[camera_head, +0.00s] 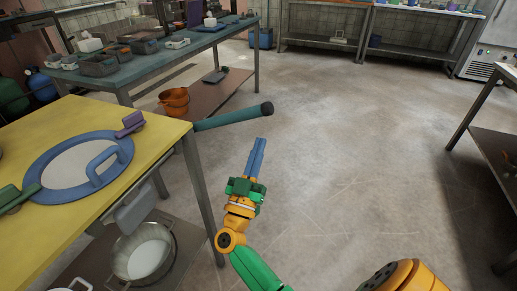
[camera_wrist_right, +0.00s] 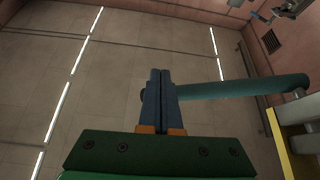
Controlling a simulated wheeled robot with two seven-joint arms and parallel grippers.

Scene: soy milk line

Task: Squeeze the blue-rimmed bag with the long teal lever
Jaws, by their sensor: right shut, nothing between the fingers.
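The long teal lever (camera_head: 235,117) sticks out past the right edge of the yellow table, with its dark knob end over the floor. The blue-rimmed bag (camera_head: 65,190) lies flat in the tabletop, with a pale middle and a blue handle across it. My right gripper (camera_head: 261,140) is shut and empty, its blue fingers pointing toward the lever's knob end, with a gap in this view. In the right wrist view the lever (camera_wrist_right: 240,88) crosses behind the closed fingers (camera_wrist_right: 160,72); contact cannot be told. My left gripper is out of view.
A purple clamp (camera_head: 130,123) and a green clamp (camera_head: 15,198) sit at the rim. A metal pot (camera_head: 142,252) with white contents stands under the yellow table (camera_head: 165,135). An orange bucket (camera_head: 174,101) is behind. The floor (camera_head: 350,150) to the right is clear.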

